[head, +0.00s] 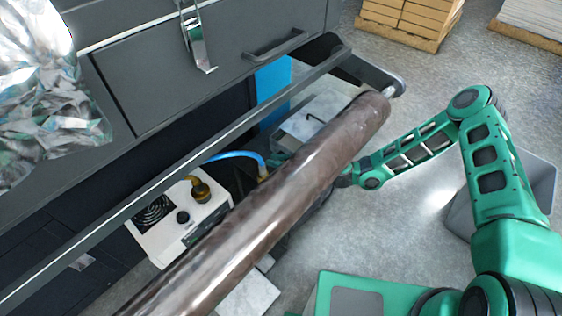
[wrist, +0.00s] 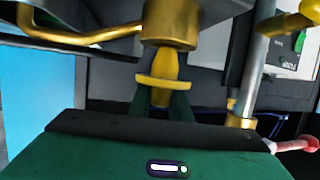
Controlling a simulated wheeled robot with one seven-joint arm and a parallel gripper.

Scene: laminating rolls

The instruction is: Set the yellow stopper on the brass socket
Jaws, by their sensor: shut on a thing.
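In the wrist view my gripper (wrist: 163,103) is shut on the yellow stopper (wrist: 165,68), with its fingers below the stopper's wide flange. The brass socket (wrist: 170,24) is a round brass cylinder right beyond the stopper's narrow end. The two line up closely in this view, and the stopper's end meets the socket's lower edge. I cannot tell whether it touches or has entered. In the head view the big brown roll hides the stopper, the socket and most of my gripper.
The long brown roll (head: 270,200) crosses the head view in front of the open cabinet space. A white machine (head: 180,223) with a brass elbow (head: 200,190) and a blue hose (head: 235,156) sit behind it. A metal rod (wrist: 252,72) stands right of the socket. A grey bin (head: 537,185) stands right.

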